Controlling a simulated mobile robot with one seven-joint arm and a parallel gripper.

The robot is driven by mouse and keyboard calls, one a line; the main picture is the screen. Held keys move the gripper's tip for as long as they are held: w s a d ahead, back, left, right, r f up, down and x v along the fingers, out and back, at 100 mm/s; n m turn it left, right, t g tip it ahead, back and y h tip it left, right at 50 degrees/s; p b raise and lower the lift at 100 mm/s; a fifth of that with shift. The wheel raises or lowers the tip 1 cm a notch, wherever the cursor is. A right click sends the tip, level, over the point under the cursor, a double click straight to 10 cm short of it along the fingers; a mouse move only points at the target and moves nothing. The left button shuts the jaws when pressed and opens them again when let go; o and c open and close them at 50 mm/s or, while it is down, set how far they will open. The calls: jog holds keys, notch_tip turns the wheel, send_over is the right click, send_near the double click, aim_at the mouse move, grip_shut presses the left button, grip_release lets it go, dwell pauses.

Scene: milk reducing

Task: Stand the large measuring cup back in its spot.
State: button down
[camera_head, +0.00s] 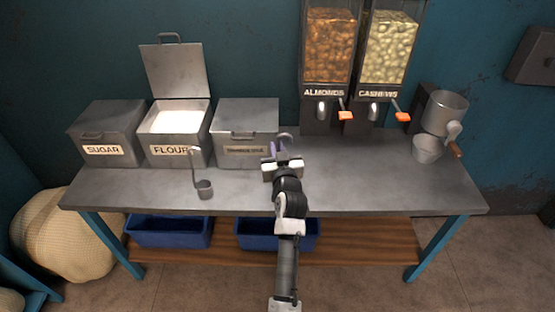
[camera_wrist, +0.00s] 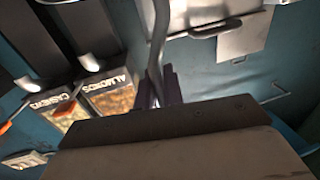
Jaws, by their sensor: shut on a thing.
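My gripper (camera_head: 278,150) is above the table in front of the dispensers, beside the right-hand metal bin. It is shut on a thin grey handle, the measuring cup's handle (camera_head: 286,136), whose curved end shows just above the fingers. In the wrist view the handle (camera_wrist: 158,45) runs up from between the purple fingertips (camera_wrist: 158,88). The cup's bowl is hidden, so its size and whether it touches the table cannot be told. A second, small grey measuring cup (camera_head: 204,188) with a long upright handle stands on the table (camera_head: 370,185) near the front edge.
Sugar bin (camera_head: 105,130), open flour bin (camera_head: 178,148) and a closed third bin (camera_head: 245,130) line the left back. Almond (camera_head: 328,60) and cashew (camera_head: 390,55) dispensers stand behind. A metal grinder (camera_head: 445,112) with a cup (camera_head: 427,149) is at right. The right front is clear.

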jog(key=shift+f, duration=2.25)
jog(key=shift+f, duration=0.2)
jog(key=c, duration=1.5)
grip_release()
jog(key=shift+r, duration=0.25)
jog(key=s+b, duration=0.1)
jog(key=s, duration=0.3)
jog(key=s+d+b, duration=0.1)
jog(key=s, duration=0.3)
jog(key=s+d+b, duration=0.1)
jog(key=s, duration=0.3)
